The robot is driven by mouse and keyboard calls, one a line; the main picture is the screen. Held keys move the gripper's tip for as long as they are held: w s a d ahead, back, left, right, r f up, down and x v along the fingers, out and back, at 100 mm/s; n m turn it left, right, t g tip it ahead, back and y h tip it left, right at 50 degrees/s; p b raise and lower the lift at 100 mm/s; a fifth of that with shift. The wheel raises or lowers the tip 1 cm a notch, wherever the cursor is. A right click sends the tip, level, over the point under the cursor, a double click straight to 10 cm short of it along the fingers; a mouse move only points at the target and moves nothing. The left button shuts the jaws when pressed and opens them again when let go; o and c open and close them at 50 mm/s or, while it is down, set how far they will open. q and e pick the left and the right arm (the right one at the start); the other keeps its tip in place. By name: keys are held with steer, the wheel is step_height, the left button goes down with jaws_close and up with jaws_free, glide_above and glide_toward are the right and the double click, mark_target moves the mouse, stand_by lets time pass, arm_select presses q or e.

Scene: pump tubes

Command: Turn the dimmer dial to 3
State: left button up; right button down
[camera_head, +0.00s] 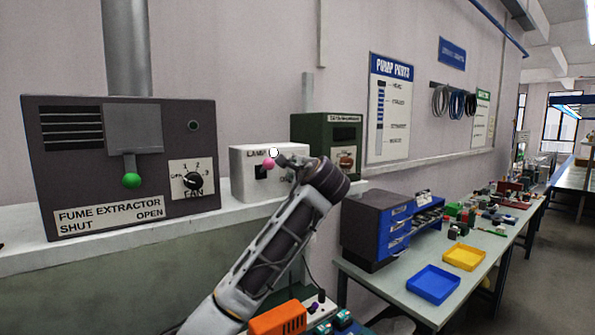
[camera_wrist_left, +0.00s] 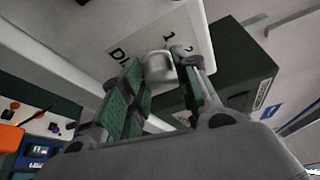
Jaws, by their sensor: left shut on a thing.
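The white lamp box (camera_head: 243,182) stands on the ledge, with a pink ball (camera_head: 269,164) and a dark slot on its front. My left gripper (camera_head: 287,163) is at the right part of that front and covers the dial in the head view. In the left wrist view, the pale dimmer dial (camera_wrist_left: 159,67) sits between the fingertips of my left gripper (camera_wrist_left: 161,76), which is shut on it. The white plate (camera_wrist_left: 143,37) behind it shows "DI", 1 and 2; the other marks and the pointer are hidden. My right gripper is in neither view.
Left of the lamp box stands the dark fume extractor (camera_head: 75,178) with a green ball lever (camera_head: 131,180) and fan dial (camera_head: 193,181). A green box (camera_head: 318,130) stands close on the right. A workbench with blue (camera_head: 433,284) and yellow (camera_head: 464,257) trays is farther right.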

arm_select(q)
steer(key=shift+f, duration=0.1)
steer(key=o, duration=1)
steer(key=v, duration=1.2)
steer(key=shift+f, duration=0.1)
